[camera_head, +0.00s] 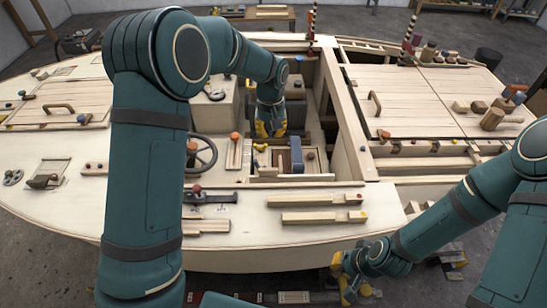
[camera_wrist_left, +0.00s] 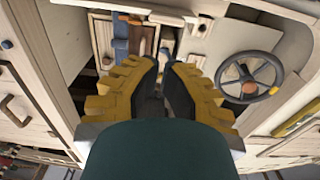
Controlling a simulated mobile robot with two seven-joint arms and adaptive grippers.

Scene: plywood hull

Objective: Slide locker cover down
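My left gripper (camera_head: 270,130) reaches down into the cockpit opening, fingers pointing down. In the left wrist view its yellow fingers with dark pads (camera_wrist_left: 163,70) come close together at the tips. I see nothing clearly held between them, and whether they are fully shut is unclear. A light wooden panel with an orange knob (camera_head: 234,152) is left of the gripper; I cannot tell whether it is the locker cover. A blue block (camera_head: 296,155) is just right of and below the gripper, also seen in the left wrist view (camera_wrist_left: 121,45). My right gripper (camera_head: 352,280) hangs low by the hull's front edge.
A dark steering wheel (camera_head: 201,154) stands left of the cockpit and shows right of the fingers in the left wrist view (camera_wrist_left: 249,82). A tall wooden wall (camera_head: 345,125) bounds the cockpit on the right. Wooden bars (camera_head: 315,200) lie on the front deck.

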